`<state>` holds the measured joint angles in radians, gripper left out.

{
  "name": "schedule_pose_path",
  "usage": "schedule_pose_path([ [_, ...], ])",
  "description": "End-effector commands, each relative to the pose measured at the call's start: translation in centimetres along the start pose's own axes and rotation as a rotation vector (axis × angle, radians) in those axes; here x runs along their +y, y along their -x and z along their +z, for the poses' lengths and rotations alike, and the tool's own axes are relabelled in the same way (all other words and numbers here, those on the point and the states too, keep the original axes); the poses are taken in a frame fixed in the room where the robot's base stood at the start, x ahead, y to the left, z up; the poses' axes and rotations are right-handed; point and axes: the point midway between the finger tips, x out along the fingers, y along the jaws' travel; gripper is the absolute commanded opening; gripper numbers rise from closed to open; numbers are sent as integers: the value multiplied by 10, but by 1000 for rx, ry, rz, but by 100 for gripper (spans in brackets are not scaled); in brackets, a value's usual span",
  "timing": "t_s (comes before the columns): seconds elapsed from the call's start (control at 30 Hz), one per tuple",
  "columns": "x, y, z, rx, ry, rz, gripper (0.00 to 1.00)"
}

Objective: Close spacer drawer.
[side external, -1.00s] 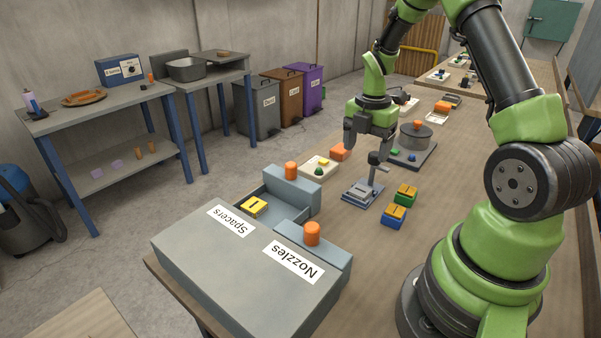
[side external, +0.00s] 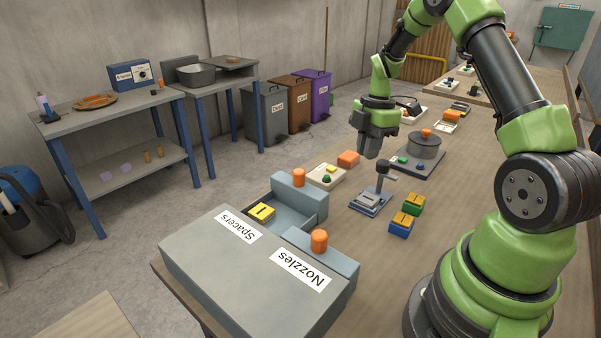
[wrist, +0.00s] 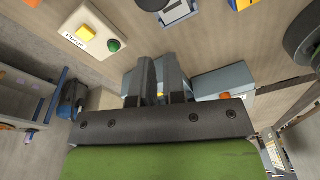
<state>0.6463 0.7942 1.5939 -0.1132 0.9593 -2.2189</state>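The spacer drawer (side external: 300,202) is pulled out of the grey cabinet (side external: 225,265) labelled Spacers and Nozzles. It has an orange knob (side external: 299,177) on its front and a yellow spacer (side external: 262,212) inside. The nozzle drawer (side external: 330,258) beside it, with its own orange knob (side external: 319,240), is pushed in. My gripper (side external: 366,153) is up above the table, beyond the drawer front and apart from it. In the wrist view its fingers (wrist: 159,75) stand apart with a narrow gap and nothing held. They hide much of the spacer drawer there.
A round pot (side external: 425,145) stands farther back.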

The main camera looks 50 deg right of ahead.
Motion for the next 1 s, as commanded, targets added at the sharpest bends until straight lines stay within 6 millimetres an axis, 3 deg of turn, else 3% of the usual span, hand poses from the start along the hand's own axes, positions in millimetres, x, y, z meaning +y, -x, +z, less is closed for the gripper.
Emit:
schedule_pose_path([
  [0.1, 27, 9, -3, 154, -333, -12, 0],
  [0.3, 60, 34, -15, 422, -741, -85, 0],
  [0.53, 71, 45, -24, 538, -877, -138, 0],
  [0.67, 72, 32, -32, 539, -875, -142, 0],
  [1.0, 79, -31, -68, 535, -873, -142, 0],
])
